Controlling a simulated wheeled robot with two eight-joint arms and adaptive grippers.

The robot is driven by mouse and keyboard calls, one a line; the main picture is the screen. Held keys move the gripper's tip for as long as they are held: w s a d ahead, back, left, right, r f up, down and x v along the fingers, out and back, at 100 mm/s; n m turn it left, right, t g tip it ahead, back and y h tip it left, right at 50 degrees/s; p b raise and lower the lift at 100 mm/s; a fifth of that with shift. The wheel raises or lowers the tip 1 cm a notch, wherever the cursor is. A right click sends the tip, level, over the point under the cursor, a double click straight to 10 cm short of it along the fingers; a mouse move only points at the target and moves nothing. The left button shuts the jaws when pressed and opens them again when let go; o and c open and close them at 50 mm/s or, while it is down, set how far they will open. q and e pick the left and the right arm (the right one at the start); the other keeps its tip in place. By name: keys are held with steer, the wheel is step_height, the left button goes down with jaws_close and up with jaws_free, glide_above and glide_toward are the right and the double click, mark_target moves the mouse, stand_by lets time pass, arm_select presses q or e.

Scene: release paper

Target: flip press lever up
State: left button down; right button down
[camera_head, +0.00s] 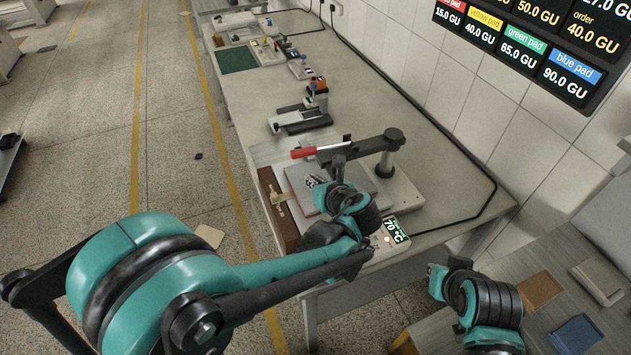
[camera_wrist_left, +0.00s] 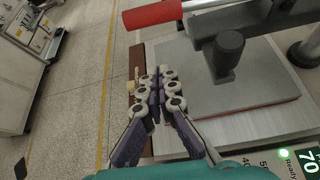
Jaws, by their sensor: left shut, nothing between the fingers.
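The press stands on the long workbench, with a black post and arm and a flat grey plate (camera_wrist_left: 230,85) over its base. Its lever has a red handle (camera_head: 303,152) that points left and lies nearly level; the red handle also shows at the top of the left wrist view (camera_wrist_left: 152,14). My left gripper (camera_head: 315,182) is over the press plate, below the red handle in the head view, and apart from it. In the left wrist view its fingers (camera_wrist_left: 160,80) are together and empty. My right arm is at the lower right; its fingertips are not visible.
A display reading 70 °C (camera_head: 392,230) sits at the press's front right. A brown board (camera_head: 277,205) lies along its left side. A smaller device (camera_head: 300,118) stands farther back on the bench. Brown and blue pads (camera_head: 575,335) lie at the lower right.

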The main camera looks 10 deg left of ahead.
arm_select(q)
steer(key=b+x, duration=0.1)
steer(key=x, duration=0.5)
steer(key=shift+f, duration=0.15)
steer(key=r, duration=0.2)
steer(key=w+r, duration=0.1)
steer(key=r, duration=0.1)
steer(key=shift+a, duration=0.1)
steer(key=shift+r, duration=0.25)
steer(key=w+d+r+m+y+p, duration=0.1)
steer(key=w+d+r+p, duration=0.2)
steer(key=r, duration=0.4)
steer(key=w+d+r+m+g+y+p, duration=0.1)
steer(key=w+d+r+m+y+p, duration=0.1)
steer(key=d+r+p, duration=0.3)
step_height(320, 180, up, 2)
steer(key=shift+w+d+r+m+g, duration=0.25)
steer(key=shift+w+d+m+g, duration=0.05)
steer(key=shift+w+d, duration=0.4)
